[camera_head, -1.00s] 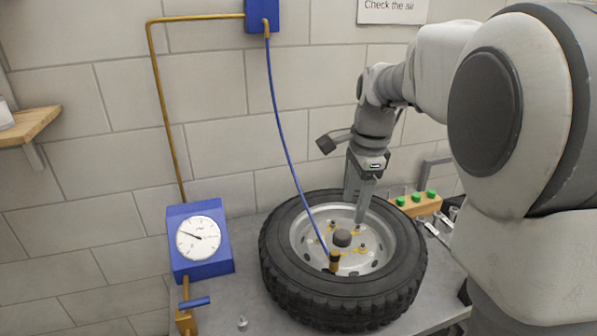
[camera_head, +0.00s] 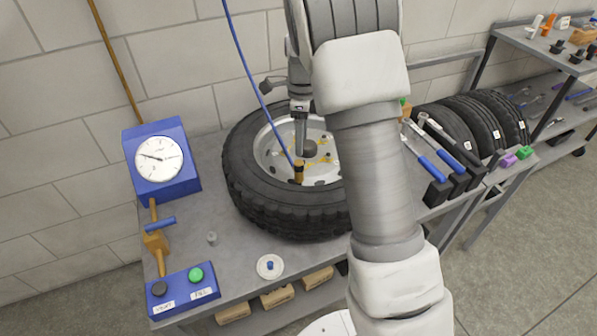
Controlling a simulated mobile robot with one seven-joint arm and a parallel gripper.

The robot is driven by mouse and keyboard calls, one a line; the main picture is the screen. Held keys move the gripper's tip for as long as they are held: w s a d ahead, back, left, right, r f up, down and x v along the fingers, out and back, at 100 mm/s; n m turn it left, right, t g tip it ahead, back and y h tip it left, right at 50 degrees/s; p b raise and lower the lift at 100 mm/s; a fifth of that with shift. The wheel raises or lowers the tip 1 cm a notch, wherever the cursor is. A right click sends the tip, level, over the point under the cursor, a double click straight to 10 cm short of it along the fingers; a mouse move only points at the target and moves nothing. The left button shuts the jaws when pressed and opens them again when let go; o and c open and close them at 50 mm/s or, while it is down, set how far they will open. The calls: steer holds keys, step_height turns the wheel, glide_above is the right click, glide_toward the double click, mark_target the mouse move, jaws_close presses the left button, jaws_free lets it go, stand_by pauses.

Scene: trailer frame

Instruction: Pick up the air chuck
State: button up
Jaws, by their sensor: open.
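The air chuck (camera_head: 298,172), a small brass piece with a dark top, hangs at the end of a blue hose (camera_head: 249,80) and rests at the wheel's near rim. The tire (camera_head: 285,210) lies flat on the bench, its silver wheel facing up. My gripper (camera_head: 300,150) is over the wheel, pointing down, open and apparently empty, just behind the air chuck in the picture. Whether its fingers touch anything is hard to tell. My arm hides the right side of the tire.
A blue gauge box (camera_head: 162,160) stands at the bench's back left. A blue panel (camera_head: 183,290) with green and black buttons sits at the front left. Torque wrenches (camera_head: 437,165) and spare tires (camera_head: 480,120) are to the right. A small white dish (camera_head: 270,267) lies in front.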

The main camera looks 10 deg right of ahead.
mark_target(299, 162)
step_height(299, 162, down, 3)
steer(key=shift+s+r, duration=0.1)
steer(key=f, duration=0.2)
steer(key=a+f, duration=0.1)
steer(key=f, duration=0.1)
steer(key=shift+s+f+b, duration=0.1)
steer(key=shift+s+b, duration=0.25)
steer(key=shift+b, duration=0.05)
steer(key=shift+f, duration=0.5)
jaws_close()
